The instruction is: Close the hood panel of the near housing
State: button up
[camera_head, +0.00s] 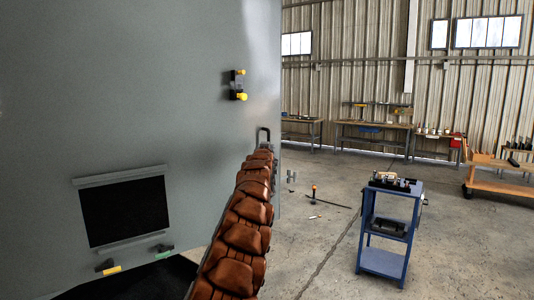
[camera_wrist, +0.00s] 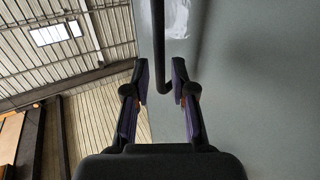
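A large flat grey panel (camera_head: 150,100), which looks like the hood panel, fills the left of the head view. A dark U-shaped handle (camera_head: 263,131) stands near its right edge. In the wrist view the grey panel (camera_wrist: 260,90) fills the right side, and the dark handle bar (camera_wrist: 158,45) comes down from the top. My gripper (camera_wrist: 161,82) is open, with one finger on each side of the bar's lower end. Gaps show between the bar and both fingers. In the head view my brown segmented arm reaches up to the handle and hides the gripper's fingers.
Yellow knobs (camera_head: 241,96) stick out from the panel above the handle. A black opening (camera_head: 125,211) is at lower left. A blue cart (camera_head: 383,261) stands to the right. Small loose items lie on the concrete floor (camera_head: 320,260). Workbenches (camera_head: 372,126) line the back wall.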

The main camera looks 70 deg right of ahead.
jog(key=shift+v, duration=0.9)
jog(key=shift+f, duration=0.25)
